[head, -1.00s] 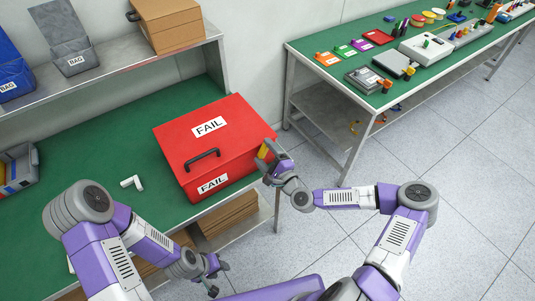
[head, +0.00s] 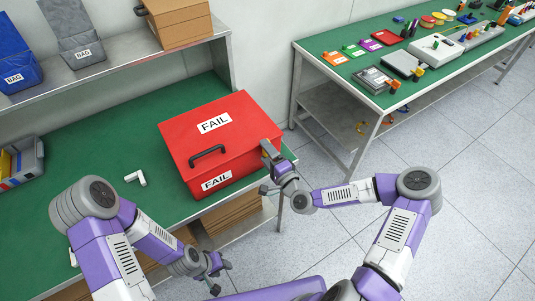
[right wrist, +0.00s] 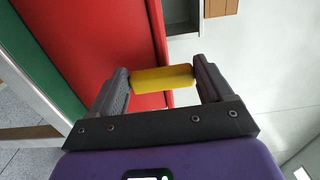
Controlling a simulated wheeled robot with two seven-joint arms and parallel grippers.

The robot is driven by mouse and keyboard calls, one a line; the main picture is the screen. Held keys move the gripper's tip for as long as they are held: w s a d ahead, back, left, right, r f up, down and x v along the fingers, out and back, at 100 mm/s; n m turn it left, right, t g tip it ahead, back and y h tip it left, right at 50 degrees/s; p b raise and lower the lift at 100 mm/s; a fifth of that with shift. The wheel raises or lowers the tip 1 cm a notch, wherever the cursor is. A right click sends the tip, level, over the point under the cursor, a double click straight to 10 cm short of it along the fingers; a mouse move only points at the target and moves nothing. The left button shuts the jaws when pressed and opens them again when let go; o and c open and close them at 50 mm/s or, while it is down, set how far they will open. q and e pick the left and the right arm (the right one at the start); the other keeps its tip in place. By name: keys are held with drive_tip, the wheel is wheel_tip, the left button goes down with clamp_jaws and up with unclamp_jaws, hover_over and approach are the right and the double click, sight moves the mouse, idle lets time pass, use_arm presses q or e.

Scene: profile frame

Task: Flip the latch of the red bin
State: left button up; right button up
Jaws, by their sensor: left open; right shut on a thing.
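The red bin (head: 203,142) stands on the green bench with its lid down. It carries FAIL labels on the lid and front and has a dark handle (head: 208,154). My right gripper (head: 268,154) is at the bin's right side. In the right wrist view, its two fingers are shut on the yellow latch (right wrist: 162,78), close against the red wall. The latch is hidden in the head view. My left gripper (head: 217,275) is open and empty, low in front of the bench, away from the bin.
A white L-shaped piece (head: 136,178) lies on the bench (head: 110,142) left of the bin. A grey shelf (head: 130,68) with bags and a cardboard box (head: 178,22) is behind. A second bench (head: 350,90) with small parts stands at right, with open floor between.

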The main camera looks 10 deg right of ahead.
drive_tip(key=o, duration=1)
drive_tip(key=shift+c, duration=0.2)
drive_tip(key=v, duration=0.7)
drive_tip(key=shift+s, duration=0.3)
drive_tip(key=s+a+f+n+g+y, duration=0.1)
drive_tip(key=s+a+f+n+g, duration=0.35)
drive_tip(key=f, duration=0.35)
drive_tip(key=s+a+f+n+g, duration=0.3)
drive_tip(key=s+a+f+g, duration=0.1)
drive_tip(key=f+g, duration=0.25)
drive_tip(key=s+d+f+n+g+h, duration=0.3)
drive_tip(key=s+f+g, duration=0.2)
drive_tip(key=s, duration=0.6)
wheel_tip(320, 180, down, 2)
drive_tip(key=shift+d+f+n, duration=0.15)
drive_tip(key=shift+d+n, duration=0.2)
